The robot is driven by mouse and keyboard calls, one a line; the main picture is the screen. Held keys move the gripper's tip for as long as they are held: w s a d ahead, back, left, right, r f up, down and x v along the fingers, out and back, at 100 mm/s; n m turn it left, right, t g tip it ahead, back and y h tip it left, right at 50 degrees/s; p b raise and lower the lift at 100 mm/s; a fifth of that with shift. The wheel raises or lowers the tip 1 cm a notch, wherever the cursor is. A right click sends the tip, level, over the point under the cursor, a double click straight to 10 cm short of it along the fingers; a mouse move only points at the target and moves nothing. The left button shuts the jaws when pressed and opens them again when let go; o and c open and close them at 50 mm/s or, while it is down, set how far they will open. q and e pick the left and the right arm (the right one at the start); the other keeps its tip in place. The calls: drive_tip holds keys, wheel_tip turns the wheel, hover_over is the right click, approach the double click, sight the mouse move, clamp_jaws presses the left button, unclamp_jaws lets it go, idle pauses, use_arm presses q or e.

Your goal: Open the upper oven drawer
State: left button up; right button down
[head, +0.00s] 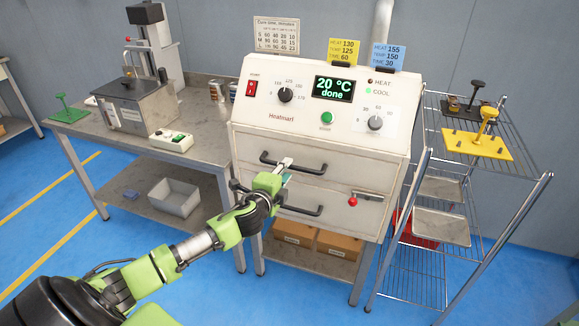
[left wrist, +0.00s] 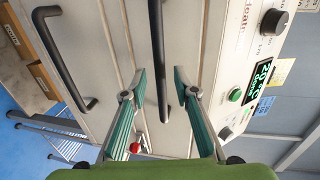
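The oven (head: 255,108) is a white cabinet with two drawers. Its upper drawer (head: 345,172) has a black bar handle (head: 307,171) and looks shut. In the left wrist view this handle (left wrist: 157,50) runs up and down the picture. My left gripper (head: 283,170) is at the upper drawer's front. In the left wrist view its teal fingers (left wrist: 160,74) are spread, one on each side of the handle, with visible gaps. The gripper hides part of the drawer front in the head view. My right gripper is not in view.
The lower drawer's handle (head: 303,211) is just below my gripper. A lever with a red knob (head: 352,201) sticks out at the right. A wire rack (head: 445,185) stands right of the oven, a workbench (head: 105,140) left. The oven display (head: 333,88) reads "20 °C done".

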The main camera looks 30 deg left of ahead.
use_arm(q)
drive_tip(key=shift+x, duration=1.7)
drive_tip(key=shift+c, duration=0.3)
clamp_jaws()
drive_tip(key=shift+f, duration=0.1)
